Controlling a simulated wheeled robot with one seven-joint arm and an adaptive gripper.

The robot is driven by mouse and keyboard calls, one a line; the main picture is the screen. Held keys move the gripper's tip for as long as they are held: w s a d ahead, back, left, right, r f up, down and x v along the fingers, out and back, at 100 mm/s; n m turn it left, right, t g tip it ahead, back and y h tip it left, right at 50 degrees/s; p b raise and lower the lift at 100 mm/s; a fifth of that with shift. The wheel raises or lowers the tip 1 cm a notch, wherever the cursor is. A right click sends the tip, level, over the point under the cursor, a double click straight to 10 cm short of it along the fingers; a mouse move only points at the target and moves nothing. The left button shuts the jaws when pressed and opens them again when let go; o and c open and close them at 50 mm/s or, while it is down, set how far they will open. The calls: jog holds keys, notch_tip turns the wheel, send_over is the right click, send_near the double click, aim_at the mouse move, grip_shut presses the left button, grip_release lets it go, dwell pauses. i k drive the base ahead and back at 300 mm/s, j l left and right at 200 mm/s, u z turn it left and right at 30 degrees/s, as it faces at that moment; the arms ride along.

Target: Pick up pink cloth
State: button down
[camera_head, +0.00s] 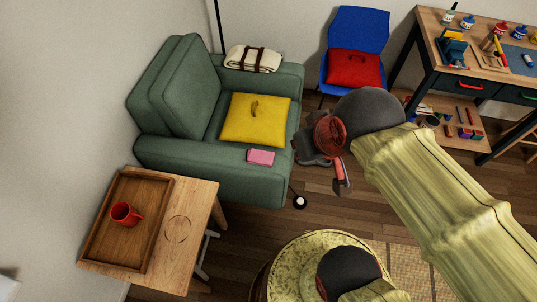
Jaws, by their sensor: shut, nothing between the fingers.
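My gripper (343,187) is to the right of the armchair, in front of the dark wood floor in the picture. It points down, shut and empty, clearly apart from the cloth. My arm comes in from the right. Nothing hides the cloth.
A wooden side table (187,253) with a tray (161,206) and red mug (124,214) stands at lower left. A cream rolled blanket (253,59) lies on the armchair's arm. A blue chair (359,30) with a red cushion (354,68) and a workbench (431,28) stand behind.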

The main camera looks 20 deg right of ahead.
aim_at(254, 156)
jog(key=u, duration=1.05)
jog(key=z, duration=1.05)
jog(key=i+j+z, duration=0.25)
jog(key=z, duration=0.2)
jog(key=i+j+z, duration=0.3)
jog(key=z, duration=0.2)
jog(key=j, duration=0.1)
